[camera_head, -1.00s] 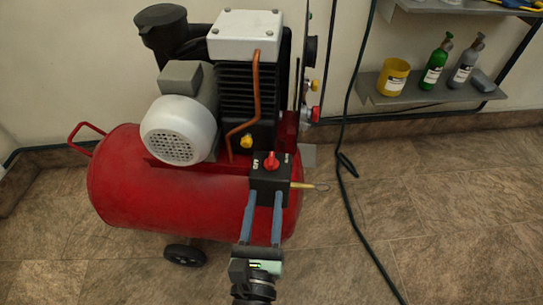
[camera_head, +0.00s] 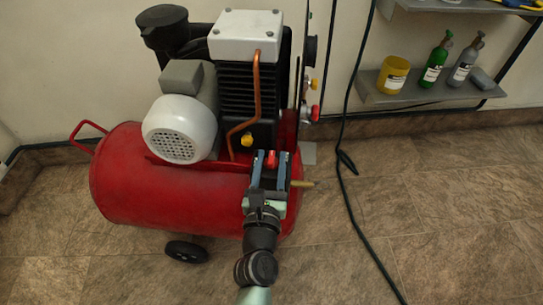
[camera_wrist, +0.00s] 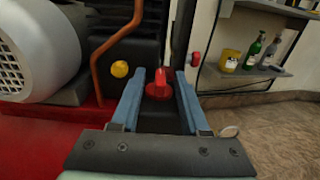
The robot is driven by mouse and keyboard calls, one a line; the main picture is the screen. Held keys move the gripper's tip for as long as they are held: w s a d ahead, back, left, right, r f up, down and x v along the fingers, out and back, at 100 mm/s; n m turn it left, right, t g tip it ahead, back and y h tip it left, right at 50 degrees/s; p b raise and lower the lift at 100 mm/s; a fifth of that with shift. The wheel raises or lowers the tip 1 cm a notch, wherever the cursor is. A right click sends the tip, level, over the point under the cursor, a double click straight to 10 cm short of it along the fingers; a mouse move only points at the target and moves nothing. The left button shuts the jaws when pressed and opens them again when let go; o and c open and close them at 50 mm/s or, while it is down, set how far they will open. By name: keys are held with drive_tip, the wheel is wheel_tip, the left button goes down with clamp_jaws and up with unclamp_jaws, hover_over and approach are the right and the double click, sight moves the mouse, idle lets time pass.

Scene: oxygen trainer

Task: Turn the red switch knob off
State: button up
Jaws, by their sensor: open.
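The red switch knob (camera_head: 271,159) sits on top of a black switch box on the red compressor (camera_head: 160,190). In the wrist view the knob (camera_wrist: 159,86) stands between the two blue fingers, with its raised grip pointing up and away. My gripper (camera_head: 271,160) is open, with one finger on each side of the knob. In the wrist view my gripper (camera_wrist: 159,78) shows a gap between each finger and the knob. The black switch box (camera_wrist: 160,121) is partly hidden by the gripper, and its labels cannot be read.
A copper pipe (camera_head: 256,90) and a yellow knob (camera_head: 247,140) are just behind the box. A brass fitting (camera_head: 302,184) sticks out at its right. A dark cable (camera_head: 353,205) runs down the floor. A shelf (camera_head: 425,94) with bottles is at the right.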

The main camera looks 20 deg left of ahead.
drive_tip(key=shift+w+a, duration=0.15)
drive_tip(key=shift+w, duration=0.35)
clamp_jaws()
